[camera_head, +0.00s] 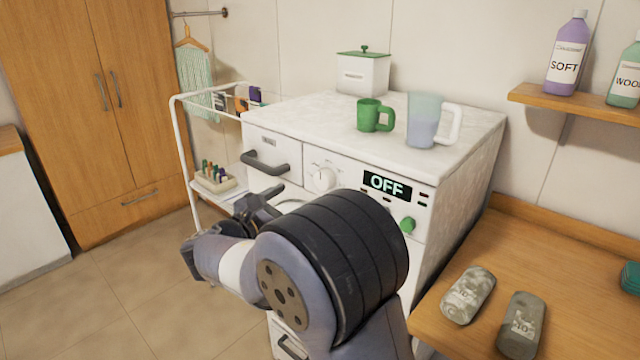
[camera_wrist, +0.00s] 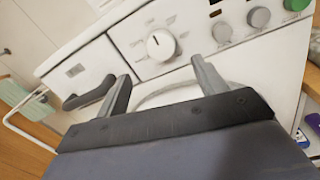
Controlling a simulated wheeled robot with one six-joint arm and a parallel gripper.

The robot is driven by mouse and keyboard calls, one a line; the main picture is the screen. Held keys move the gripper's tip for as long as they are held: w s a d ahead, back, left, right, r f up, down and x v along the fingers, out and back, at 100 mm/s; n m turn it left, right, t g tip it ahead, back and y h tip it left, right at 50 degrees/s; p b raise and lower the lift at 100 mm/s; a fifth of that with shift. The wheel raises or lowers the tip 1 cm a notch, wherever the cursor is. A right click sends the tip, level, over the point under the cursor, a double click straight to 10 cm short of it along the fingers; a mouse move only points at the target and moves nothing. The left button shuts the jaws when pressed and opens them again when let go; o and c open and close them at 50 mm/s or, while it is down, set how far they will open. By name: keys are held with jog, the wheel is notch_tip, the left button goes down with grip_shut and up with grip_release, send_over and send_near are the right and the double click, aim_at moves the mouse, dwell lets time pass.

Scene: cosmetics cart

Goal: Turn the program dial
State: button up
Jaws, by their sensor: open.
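The program dial (camera_head: 322,178) is a round white knob on the front panel of the white washing machine (camera_head: 462,176), left of a black display reading OFF (camera_head: 387,185). In the wrist view the dial (camera_wrist: 161,45) is above and between my fingertips, with a pointer mark and printed labels around it. My gripper (camera_head: 262,200) is open and empty in front of the machine, lower than the dial and apart from it. In the wrist view its two fingers (camera_wrist: 160,70) stand spread apart. My arm hides part of the machine's front in the head view.
A drawer handle (camera_head: 265,163) juts out left of the dial. A green button (camera_head: 407,224) is at the panel's right. A green mug (camera_head: 370,115) and a measuring jug (camera_head: 424,120) stand on top. A white wire cart (camera_head: 183,140) is at left, a wooden counter (camera_head: 490,262) at right.

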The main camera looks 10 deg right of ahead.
aim_at(321, 182)
jog(key=p+x, duration=0.1)
jog(key=x, duration=0.8)
jog(key=shift+w+d, duration=0.15)
jog(key=shift+d, duration=0.1)
jog(key=c, duration=1)
jog(key=shift+f, duration=0.15)
